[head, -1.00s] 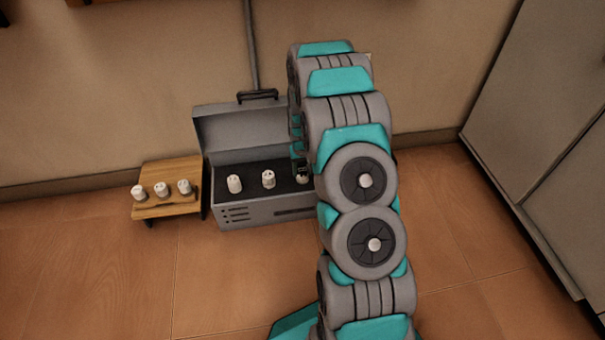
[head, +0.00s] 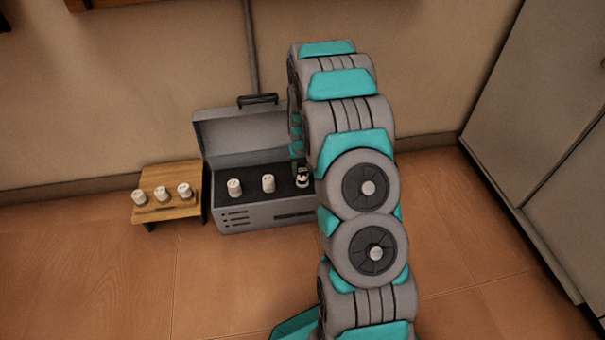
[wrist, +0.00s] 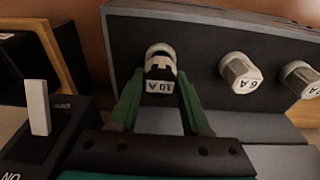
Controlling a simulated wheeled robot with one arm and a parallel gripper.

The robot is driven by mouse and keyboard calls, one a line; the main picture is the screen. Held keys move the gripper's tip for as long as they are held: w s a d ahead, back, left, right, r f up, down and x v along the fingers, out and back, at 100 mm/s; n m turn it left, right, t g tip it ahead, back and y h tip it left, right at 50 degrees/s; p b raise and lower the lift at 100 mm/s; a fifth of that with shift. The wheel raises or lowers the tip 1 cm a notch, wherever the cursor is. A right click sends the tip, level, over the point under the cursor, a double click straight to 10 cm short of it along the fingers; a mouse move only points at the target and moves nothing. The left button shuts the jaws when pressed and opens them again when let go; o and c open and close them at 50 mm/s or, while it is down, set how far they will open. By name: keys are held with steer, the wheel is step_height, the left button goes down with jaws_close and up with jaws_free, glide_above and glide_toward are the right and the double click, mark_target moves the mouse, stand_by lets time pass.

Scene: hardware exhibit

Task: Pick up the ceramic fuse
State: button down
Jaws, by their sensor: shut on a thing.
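A white ceramic fuse (wrist: 160,56) with a "10 A" label is between the green fingers of my gripper (wrist: 160,80) in the wrist view. The gripper is shut on it. In the head view this fuse (head: 302,182) is at the right end of the row in the open grey metal box (head: 265,214), partly covered by the gripper. I cannot tell whether it touches the box floor. Two more white fuses stand upright in the box, a middle one (head: 268,183) and a left one (head: 234,188). The wrist view shows a "6 A" label on the near one (wrist: 240,73).
A small wooden stand (head: 168,208) left of the box holds three white fuses, one of them at its middle (head: 161,193). The box lid (head: 240,132) is raised at the back. A white switch lever (wrist: 38,106) shows at left in the wrist view. A grey cabinet (head: 545,130) stands right.

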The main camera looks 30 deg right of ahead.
steer(key=shift+s+a+r, duration=0.1)
steer(key=shift+s+r, duration=0.1)
steer(key=shift+r, duration=0.25)
steer(key=shift+s+r, duration=0.2)
steer(key=shift+r, duration=0.25)
steer(key=s+a+r, duration=0.1)
steer(key=s+a, duration=0.3)
steer(key=s, duration=1)
steer(key=shift+s+r, duration=0.15)
steer(key=shift+s, duration=0.1)
steer(key=shift+a, duration=0.1)
